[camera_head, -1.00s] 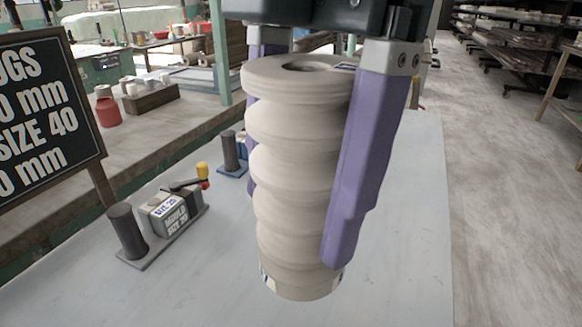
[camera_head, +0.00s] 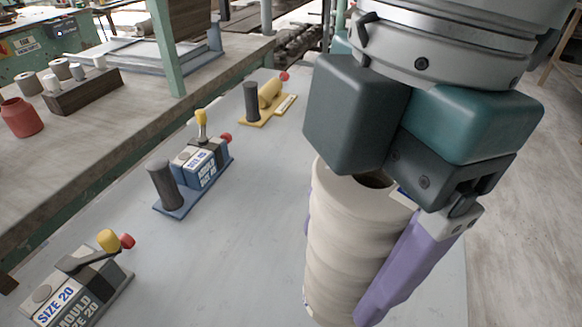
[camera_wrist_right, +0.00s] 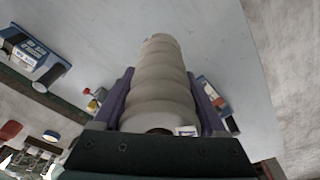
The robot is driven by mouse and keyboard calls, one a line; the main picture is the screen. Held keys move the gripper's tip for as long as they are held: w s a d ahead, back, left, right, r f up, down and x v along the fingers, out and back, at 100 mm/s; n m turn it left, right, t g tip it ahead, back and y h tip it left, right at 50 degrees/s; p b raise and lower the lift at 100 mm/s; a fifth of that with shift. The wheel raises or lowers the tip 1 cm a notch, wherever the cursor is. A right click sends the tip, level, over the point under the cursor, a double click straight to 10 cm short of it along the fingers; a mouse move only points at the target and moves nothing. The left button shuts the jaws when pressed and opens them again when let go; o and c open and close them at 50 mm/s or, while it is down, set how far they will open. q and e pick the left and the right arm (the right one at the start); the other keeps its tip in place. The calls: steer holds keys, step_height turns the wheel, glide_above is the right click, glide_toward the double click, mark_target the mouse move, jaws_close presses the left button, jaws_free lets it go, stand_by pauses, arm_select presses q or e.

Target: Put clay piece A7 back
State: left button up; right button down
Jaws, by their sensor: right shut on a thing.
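The clay piece (camera_head: 350,235) is a pale, ribbed column with a hole in its top. My right gripper (camera_head: 385,265) is shut on it, with purple fingers on either side. The piece stands roughly upright over the light grey table; I cannot tell whether its bottom touches. In the right wrist view the clay piece (camera_wrist_right: 160,85) lies between both fingers, with a small label on its near end, too small to read. My left gripper is not in view.
Left of the piece are a grey mould marked SIZE 20 (camera_head: 72,290), a blue mould (camera_head: 197,165) with a dark post, and a yellow fixture (camera_head: 268,95). A bench (camera_head: 110,125) with a red pot (camera_head: 20,117) runs behind. The table (camera_head: 235,250) between is bare.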

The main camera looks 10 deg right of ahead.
steer(key=shift+f+b, duration=1.5)
steer(key=shift+f, duration=5.95)
steer(key=shift+f, duration=0.2)
jaws_free()
steer(key=shift+r, duration=0.15)
